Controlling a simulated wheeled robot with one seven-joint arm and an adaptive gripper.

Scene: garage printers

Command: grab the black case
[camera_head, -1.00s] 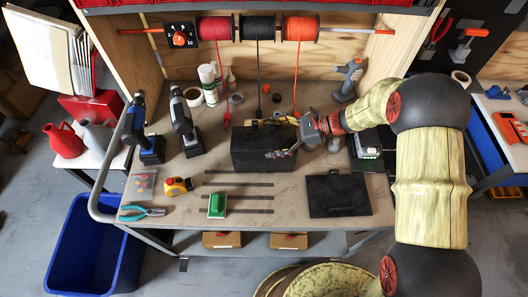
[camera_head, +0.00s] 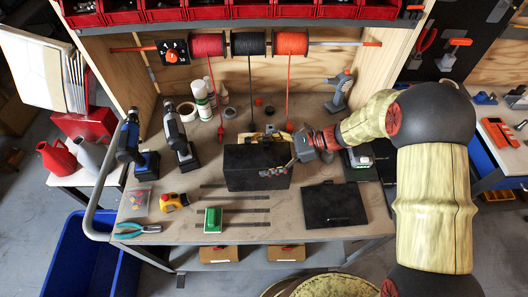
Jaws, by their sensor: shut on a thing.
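The black case (camera_head: 254,166) is a dark box standing on the workbench near its middle. My gripper (camera_head: 275,153) reaches in from the right over the case's right end. One finger lies along the front face and the other is behind the top edge. It is shut on the case. I cannot tell whether the case is lifted off the bench.
A flat black panel (camera_head: 334,205) lies right of the case. A green-and-white block (camera_head: 213,220), a yellow tape measure (camera_head: 173,202) and pliers (camera_head: 137,230) lie in front and left. Two drills (camera_head: 178,136) stand left. Spools (camera_head: 249,43) hang behind, with cords running down.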

